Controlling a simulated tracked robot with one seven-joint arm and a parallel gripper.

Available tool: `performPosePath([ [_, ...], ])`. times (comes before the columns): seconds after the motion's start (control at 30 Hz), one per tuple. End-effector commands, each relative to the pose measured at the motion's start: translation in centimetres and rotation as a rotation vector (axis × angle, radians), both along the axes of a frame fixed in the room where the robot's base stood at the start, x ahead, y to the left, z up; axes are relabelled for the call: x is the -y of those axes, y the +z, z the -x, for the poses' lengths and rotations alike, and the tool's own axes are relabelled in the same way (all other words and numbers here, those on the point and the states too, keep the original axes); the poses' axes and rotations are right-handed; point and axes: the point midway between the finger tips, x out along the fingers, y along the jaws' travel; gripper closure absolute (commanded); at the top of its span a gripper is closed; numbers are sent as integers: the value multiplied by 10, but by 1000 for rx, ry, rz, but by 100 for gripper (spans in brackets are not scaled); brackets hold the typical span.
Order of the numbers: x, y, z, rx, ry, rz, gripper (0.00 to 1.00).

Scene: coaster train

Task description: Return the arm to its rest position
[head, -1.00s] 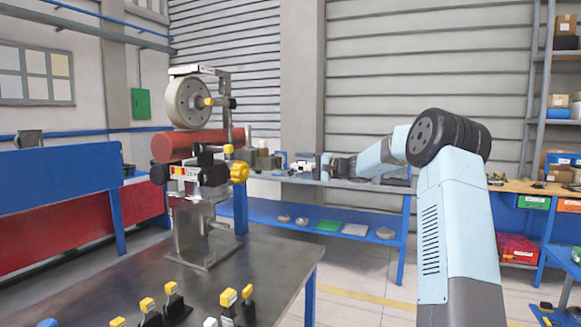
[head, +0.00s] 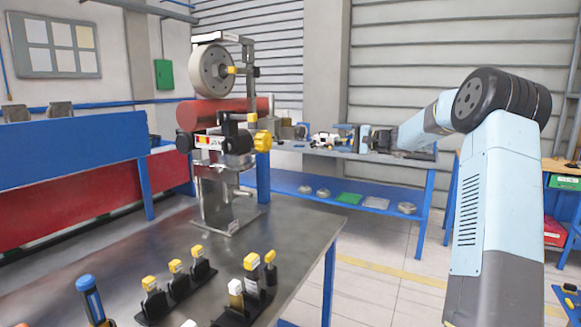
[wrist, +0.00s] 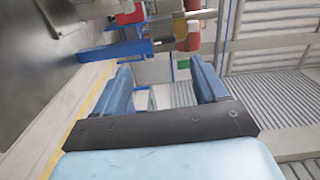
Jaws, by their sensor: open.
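My arm (head: 495,215) rises at the right of the head view and bends at a dark round joint. Its forearm reaches left and away, at about the height of the back bench. My gripper (head: 340,137) is at its far end, small in this view. In the wrist view my gripper (wrist: 158,72) shows two blue fingers spread wide apart. Nothing is held between them. Beyond them are floor and wall, with a blue bar and red and yellow parts above, close to the left finger in the picture.
A steel table (head: 120,245) carries a stand with a grey wheel (head: 212,70), a red roller (head: 205,113) and a yellow knob (head: 262,144). Yellow-topped tools stand in black holders (head: 178,290) at its front. A blue bench (head: 290,184) stands behind. Open floor (head: 385,290) lies between table and arm.

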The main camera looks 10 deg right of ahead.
Motion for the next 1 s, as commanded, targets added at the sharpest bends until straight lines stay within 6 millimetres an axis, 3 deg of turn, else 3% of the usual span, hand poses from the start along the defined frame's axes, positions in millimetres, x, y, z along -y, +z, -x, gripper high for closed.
performPosePath([
  [0.17,-42,2,27,-39,53,113,28],
  [0.3,-83,0,64,-85,106,259,28],
  [0.5,-125,-6,124,-142,160,462,28],
  [0.8,-158,-14,220,-195,201,751,28],
  [1.0,-162,-20,286,-213,203,928,28],
])
